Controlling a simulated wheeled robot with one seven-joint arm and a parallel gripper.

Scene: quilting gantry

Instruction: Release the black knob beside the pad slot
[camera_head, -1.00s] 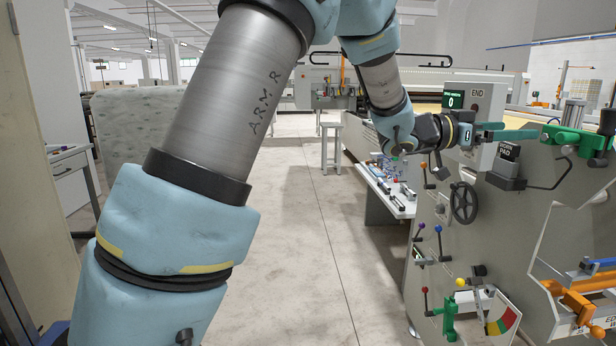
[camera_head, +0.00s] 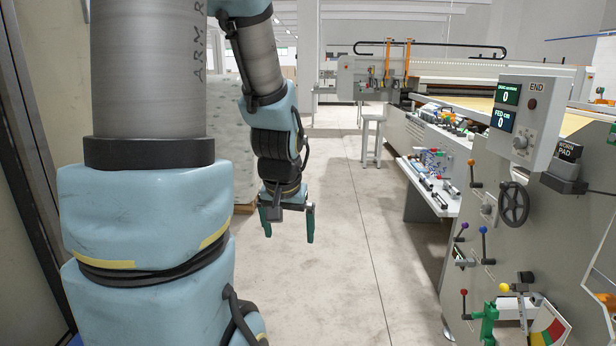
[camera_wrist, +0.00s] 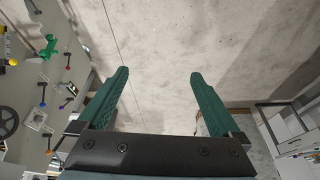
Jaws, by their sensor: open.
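My gripper (camera_head: 289,236) hangs over bare floor left of the machine, its two green fingers apart and pointing down. In the wrist view the fingers (camera_wrist: 160,74) are open with only floor between them. A small "WORN PAD" sign (camera_head: 568,151) stands over a dark holder (camera_head: 565,170) on the machine's top at the right. I cannot make out the black knob of the task for sure. A dark round knob (camera_head: 526,277) sits low on the panel, well away from the sign. My gripper touches nothing.
The machine panel (camera_head: 470,250) at right carries a black handwheel (camera_head: 513,203), several coloured levers and a grey display box (camera_head: 525,115). A low shelf with parts (camera_head: 432,185) and a stool (camera_head: 372,135) stand behind. The floor between is clear.

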